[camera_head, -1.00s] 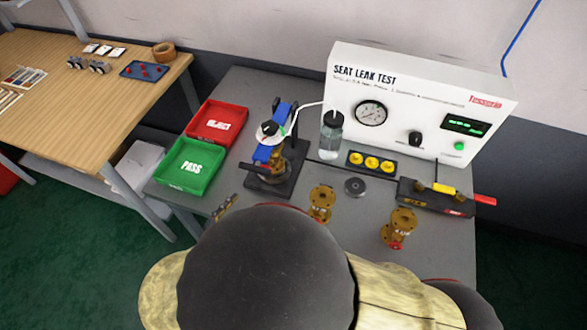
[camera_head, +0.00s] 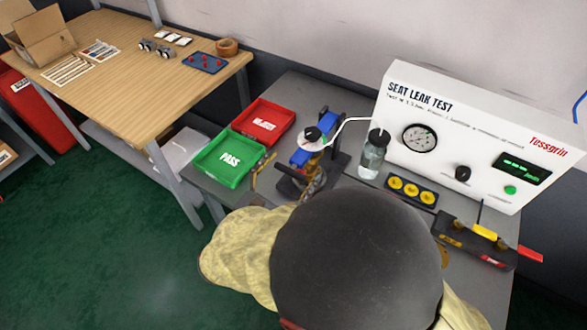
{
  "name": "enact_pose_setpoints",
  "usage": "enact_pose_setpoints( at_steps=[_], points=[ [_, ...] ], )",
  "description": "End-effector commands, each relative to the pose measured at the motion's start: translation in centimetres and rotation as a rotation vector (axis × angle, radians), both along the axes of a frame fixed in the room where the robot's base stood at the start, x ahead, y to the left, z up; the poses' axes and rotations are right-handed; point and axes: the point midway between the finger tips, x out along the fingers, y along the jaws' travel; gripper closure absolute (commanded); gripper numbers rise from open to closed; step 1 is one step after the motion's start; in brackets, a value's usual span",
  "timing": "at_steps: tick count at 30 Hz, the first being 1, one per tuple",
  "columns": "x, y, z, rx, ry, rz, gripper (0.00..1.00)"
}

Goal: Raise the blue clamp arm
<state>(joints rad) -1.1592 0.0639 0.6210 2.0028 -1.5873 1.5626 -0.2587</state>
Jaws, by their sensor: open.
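The blue clamp arm (camera_head: 300,157) is on the dark fixture beside the green tray. A white disc with a black knob (camera_head: 313,134) covers part of it, and more blue shows behind. I cannot tell its exact tilt. A brass valve (camera_head: 315,180) sits in the fixture under the blue parts, partly hidden. My gripper (camera_head: 263,172) shows as a small brass-and-dark shape just left of the fixture, by the green tray's right edge. It is open and appears apart from the clamp arm. My arm hides much of the front of the bench.
The green PASS tray (camera_head: 228,160) and red tray (camera_head: 264,124) stand left of the fixture. A clear bottle (camera_head: 373,155), a block of yellow caps (camera_head: 412,190) and the SEAT LEAK TEST panel (camera_head: 470,135) stand to the right. A wooden table (camera_head: 130,85) is at left.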

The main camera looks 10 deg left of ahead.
Motion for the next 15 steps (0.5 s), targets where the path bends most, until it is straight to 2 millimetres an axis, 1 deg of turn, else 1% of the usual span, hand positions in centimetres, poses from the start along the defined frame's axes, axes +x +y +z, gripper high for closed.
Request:
enact_pose_setpoints(
  at_steps=[4,11,15],
  points=[
    [0.66,-0.27,0.04,0.001,-0.001,0.000,0.17],
    [0.72,-0.29,0.10,0.000,-0.001,0.001,0.17],
    [0.70,-0.29,0.09,0.001,-0.001,0.001,0.24]
  ],
)
